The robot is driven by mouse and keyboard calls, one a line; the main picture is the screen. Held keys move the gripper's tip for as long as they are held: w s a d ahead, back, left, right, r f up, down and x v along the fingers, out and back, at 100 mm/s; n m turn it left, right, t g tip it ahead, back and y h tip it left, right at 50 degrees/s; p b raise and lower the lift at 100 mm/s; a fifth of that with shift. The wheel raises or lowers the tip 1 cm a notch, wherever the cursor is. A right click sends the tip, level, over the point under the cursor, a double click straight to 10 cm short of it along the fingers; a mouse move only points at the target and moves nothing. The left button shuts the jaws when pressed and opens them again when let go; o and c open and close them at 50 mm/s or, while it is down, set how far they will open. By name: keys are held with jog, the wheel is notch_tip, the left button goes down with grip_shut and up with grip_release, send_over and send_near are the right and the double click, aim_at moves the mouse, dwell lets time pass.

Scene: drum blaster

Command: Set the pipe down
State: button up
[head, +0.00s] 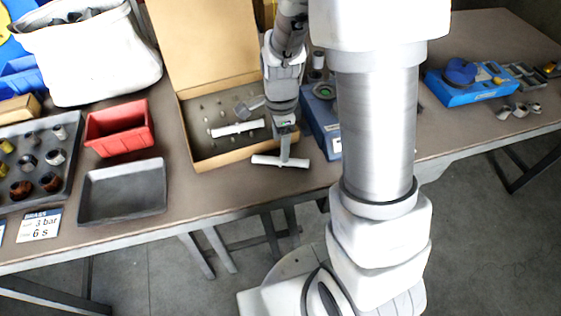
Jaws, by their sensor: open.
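My gripper (259,145) is open. Its two white, bar-shaped fingertips are spread wide, one over the inside of the open cardboard box (222,158) and one just past its front right corner. I see nothing held between them. Several small, round, pale pieces show inside the box, but they are too small to tell apart. Short dark, grey and brass-coloured pipe-like pieces (55,157) stand in a dark tray (70,128) at the left. I cannot tell which piece is the pipe; part of the box is hidden by my arm.
An empty grey tray (122,192) lies near the table's front edge, with a red bin (118,128) behind it. A white sack (90,60) stands at the back left. A blue case (475,88) and loose metal fittings (520,109) lie at the right. My arm's column blocks the middle.

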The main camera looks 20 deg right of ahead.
notch_tip(320, 180, down, 5)
jog(key=shift+s+f+b, duration=0.15)
jog(key=shift+f+b, duration=0.05)
jog(key=shift+b, duration=0.65)
grip_shut()
